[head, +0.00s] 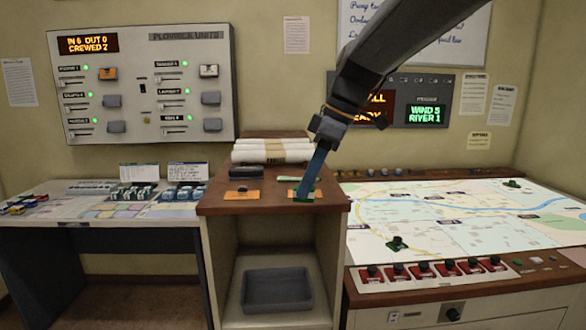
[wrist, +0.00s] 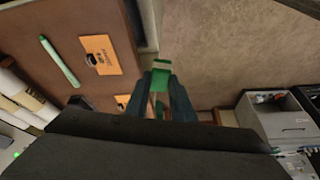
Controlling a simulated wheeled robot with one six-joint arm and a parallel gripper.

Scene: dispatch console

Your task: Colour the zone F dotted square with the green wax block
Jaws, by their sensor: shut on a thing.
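My gripper (head: 303,196) is in front of the wooden cabinet top in the head view, fingers pointing down. In the wrist view my gripper (wrist: 159,100) is shut on the green wax block (wrist: 161,80), which sticks out past the fingertips. The block also shows as a small green patch at the fingertips in the head view (head: 303,199). The map table (head: 470,225) is to the right, apart from the gripper. I cannot make out a zone F dotted square on it.
The cabinet top (wrist: 80,20) bears a green rod (wrist: 60,62) and orange cards (wrist: 101,54), one with a dark piece. Rolled papers (head: 272,150) lie behind. Green pieces (head: 397,243) stand on the map, with red switches (head: 422,270) along its front.

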